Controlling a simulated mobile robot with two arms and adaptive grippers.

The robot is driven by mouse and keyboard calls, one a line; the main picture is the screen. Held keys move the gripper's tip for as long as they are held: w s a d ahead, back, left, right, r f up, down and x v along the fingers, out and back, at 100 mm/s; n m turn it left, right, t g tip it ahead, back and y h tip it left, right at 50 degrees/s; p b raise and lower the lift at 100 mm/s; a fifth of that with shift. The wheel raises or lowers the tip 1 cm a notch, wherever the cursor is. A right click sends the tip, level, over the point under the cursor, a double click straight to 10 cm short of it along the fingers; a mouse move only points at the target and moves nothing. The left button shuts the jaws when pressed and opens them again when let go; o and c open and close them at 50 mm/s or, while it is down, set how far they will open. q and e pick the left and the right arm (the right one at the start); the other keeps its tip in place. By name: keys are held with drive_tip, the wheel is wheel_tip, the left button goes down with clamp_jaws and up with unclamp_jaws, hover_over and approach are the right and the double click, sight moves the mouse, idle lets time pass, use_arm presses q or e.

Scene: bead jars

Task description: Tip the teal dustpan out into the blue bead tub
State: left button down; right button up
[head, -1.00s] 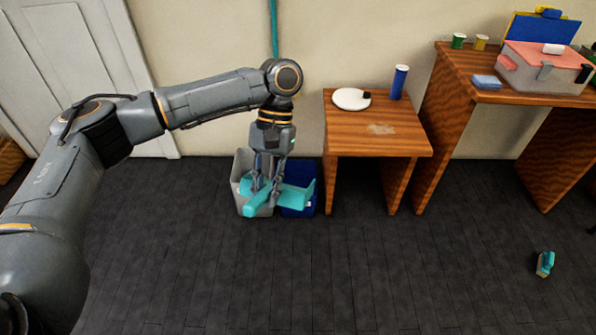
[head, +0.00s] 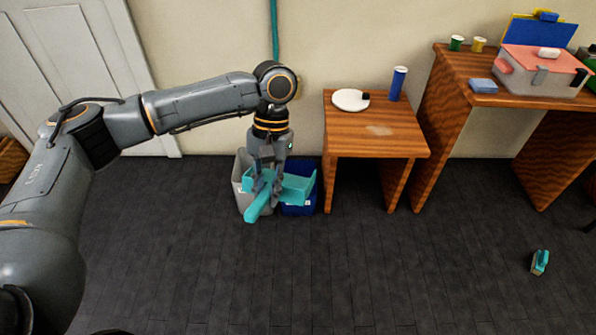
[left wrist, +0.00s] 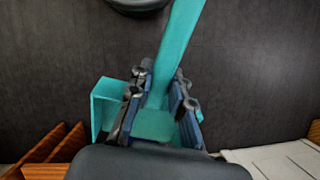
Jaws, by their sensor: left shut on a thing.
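The teal dustpan (head: 298,188) is held above two tubs by the wall in the head view. My left gripper (head: 264,187) is shut on its handle, which points down toward the front. In the left wrist view the dustpan's handle (left wrist: 178,45) runs up between the fingers of my left gripper (left wrist: 158,100). The blue bead tub (head: 298,209) stands on the floor under the pan's right part, its opening mostly covered by the pan. Whether beads lie in the pan cannot be told. My right gripper is not in view.
A grey tub (head: 240,184) stands directly left of the blue tub. A small wooden table (head: 378,142) with a white plate (head: 350,99) and a blue cylinder (head: 398,84) is just right. A teal brush-like object (head: 540,262) lies on the floor at right. The front floor is clear.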

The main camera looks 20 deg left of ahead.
use_arm(q)
drive_tip(key=shift+r+t+p, duration=0.4)
drive_tip(key=shift+r+p, duration=0.1)
drive_tip(key=shift+p, duration=0.25)
drive_tip(key=shift+r+t+p, duration=0.4)
drive_tip(key=shift+p, duration=0.35)
drive_tip(key=shift+r+t+p, duration=0.65)
drive_tip(key=shift+t+p, duration=0.05)
drive_tip(key=shift+p, duration=0.3)
drive_tip(key=shift+r+t+p, duration=0.25)
drive_tip(key=shift+t+p, duration=0.15)
drive_tip(key=shift+t, duration=0.2)
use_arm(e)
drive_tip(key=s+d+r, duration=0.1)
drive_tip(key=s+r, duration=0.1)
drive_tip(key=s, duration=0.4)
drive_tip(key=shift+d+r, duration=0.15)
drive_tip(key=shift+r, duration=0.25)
